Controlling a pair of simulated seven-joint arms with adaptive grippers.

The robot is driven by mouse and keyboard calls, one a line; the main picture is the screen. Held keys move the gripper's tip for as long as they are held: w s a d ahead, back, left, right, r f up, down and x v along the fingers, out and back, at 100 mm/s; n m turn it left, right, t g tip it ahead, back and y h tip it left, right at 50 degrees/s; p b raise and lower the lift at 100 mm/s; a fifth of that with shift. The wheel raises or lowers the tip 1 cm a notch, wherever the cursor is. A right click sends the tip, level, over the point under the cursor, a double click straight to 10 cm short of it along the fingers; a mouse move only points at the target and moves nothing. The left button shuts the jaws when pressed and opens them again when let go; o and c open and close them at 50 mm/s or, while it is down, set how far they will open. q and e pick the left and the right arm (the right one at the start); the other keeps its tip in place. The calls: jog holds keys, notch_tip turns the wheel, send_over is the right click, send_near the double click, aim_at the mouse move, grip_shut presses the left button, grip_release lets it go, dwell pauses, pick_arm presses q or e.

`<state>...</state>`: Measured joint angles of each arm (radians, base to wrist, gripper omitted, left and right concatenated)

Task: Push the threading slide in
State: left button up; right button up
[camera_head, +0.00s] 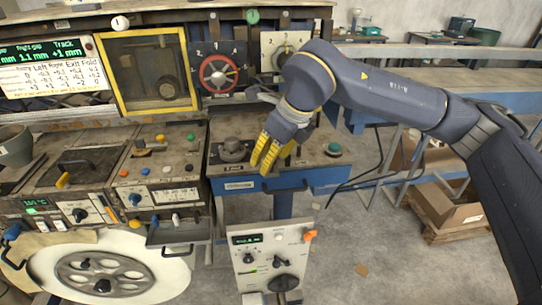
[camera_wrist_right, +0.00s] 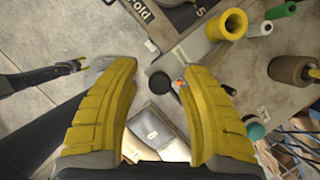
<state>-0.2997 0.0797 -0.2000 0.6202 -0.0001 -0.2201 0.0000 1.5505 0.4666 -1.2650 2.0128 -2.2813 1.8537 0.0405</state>
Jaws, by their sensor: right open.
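My right gripper (camera_head: 268,153) hangs over the blue-fronted bench unit (camera_head: 330,178), its yellow fingers pointing down and spread apart with nothing between them. The same fingers frame the right wrist view (camera_wrist_right: 165,110). I cannot tell for certain which part is the threading slide. A dark bar handle (camera_head: 287,189) is on the blue front, just below the fingertips. A grey drawer-like part with a dark handle (camera_head: 178,250) stands out below the left panel. My left gripper does not show in the head view.
A grey stepped knob (camera_head: 233,150) and a teal button (camera_head: 333,149) stand on the unit's top. A control box (camera_head: 271,260) stands in front. A large white reel (camera_head: 110,265) is at lower left. A yellow spool (camera_wrist_right: 228,24) shows in the wrist view.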

jog(key=shift+c, duration=0.4)
grip_shut()
jog(key=shift+w, duration=0.1)
